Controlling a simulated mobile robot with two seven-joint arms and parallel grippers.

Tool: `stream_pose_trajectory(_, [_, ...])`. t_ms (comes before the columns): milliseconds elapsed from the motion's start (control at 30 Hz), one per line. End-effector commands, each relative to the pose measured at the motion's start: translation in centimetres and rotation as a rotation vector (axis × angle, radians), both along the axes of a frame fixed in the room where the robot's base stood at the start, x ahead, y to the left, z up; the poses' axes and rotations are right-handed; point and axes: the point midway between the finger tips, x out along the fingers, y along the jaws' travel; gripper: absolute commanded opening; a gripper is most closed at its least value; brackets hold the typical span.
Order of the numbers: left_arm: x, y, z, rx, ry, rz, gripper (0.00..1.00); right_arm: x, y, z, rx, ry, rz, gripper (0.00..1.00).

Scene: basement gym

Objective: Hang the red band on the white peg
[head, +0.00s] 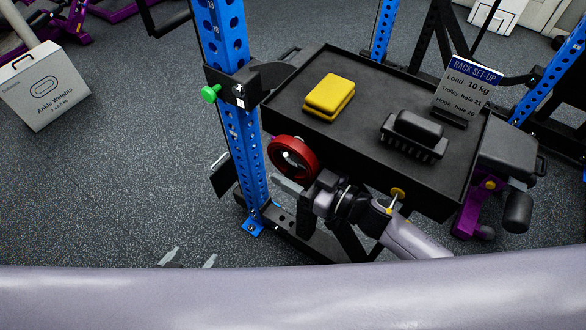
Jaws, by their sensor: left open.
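A thick red ring (293,158) shows beside the blue upright, in front of the black tray's near left corner. It is the only red thing I see that could be the red band. A pale patch shows in its opening; I cannot tell if this is the white peg. My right gripper (287,184) is just below the ring, its arm coming in from the lower right. Whether it grips the ring is unclear. My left gripper (190,259) is open over the floor at lower left. Only its fingertips show above my pale arm, apart from the ring.
The blue upright (233,120) carries a black bracket with a green knob (210,93). The black tray (375,66) holds yellow blocks (330,96), a black brush-like object (414,136) and a sign (465,88). An ankle-weights box (45,88) stands left. The left floor is mostly clear.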

Motion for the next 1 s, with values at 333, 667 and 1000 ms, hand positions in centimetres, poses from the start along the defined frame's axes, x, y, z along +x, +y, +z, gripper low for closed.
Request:
stream_pose_trajectory(333, [0.0, 0.1, 0.2, 0.002, -0.001, 0.001, 0.78, -1.7, -2.4, -0.1, -0.003, 0.002, 0.000, 0.60])
stream_pose_trajectory(667, [0.0, 0.1, 0.2, 0.003, -0.001, 0.000, 0.78, -4.1, -5.6, 0.0, -0.001, 0.000, 0.000, 0.60])
stream_pose_trajectory(1000, [0.0, 0.1, 0.1, 0.003, -0.001, 0.001, 0.78, -4.2, -5.8, 0.0, 0.000, 0.000, 0.000, 0.60])
